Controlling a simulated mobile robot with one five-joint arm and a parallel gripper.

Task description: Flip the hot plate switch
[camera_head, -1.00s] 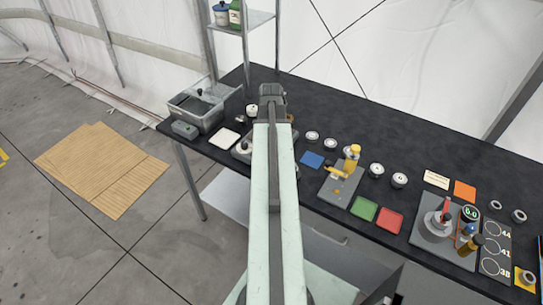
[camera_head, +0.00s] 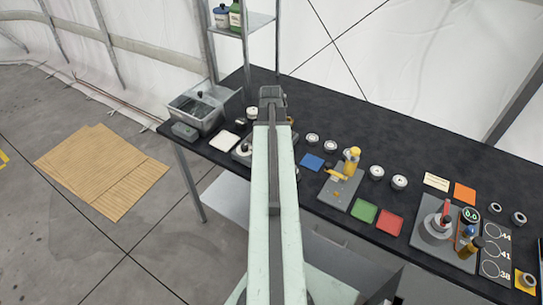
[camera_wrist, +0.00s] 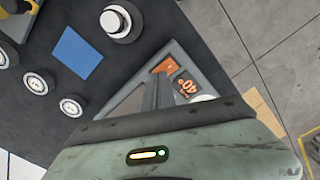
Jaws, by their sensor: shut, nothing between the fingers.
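My wrist housing hides the near part of the device, and the switch's position is unclear. In the head view my arm covers most of a grey device (camera_head: 240,150), probably the same one.
A blue square (camera_wrist: 76,52) and a white-topped round knob-like piece (camera_wrist: 116,22) lie beside the device. A grey bin (camera_head: 205,110) and white square (camera_head: 224,141) are to the left on the black table. To the right stand a yellow-topped device (camera_head: 351,165) and coloured pads.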

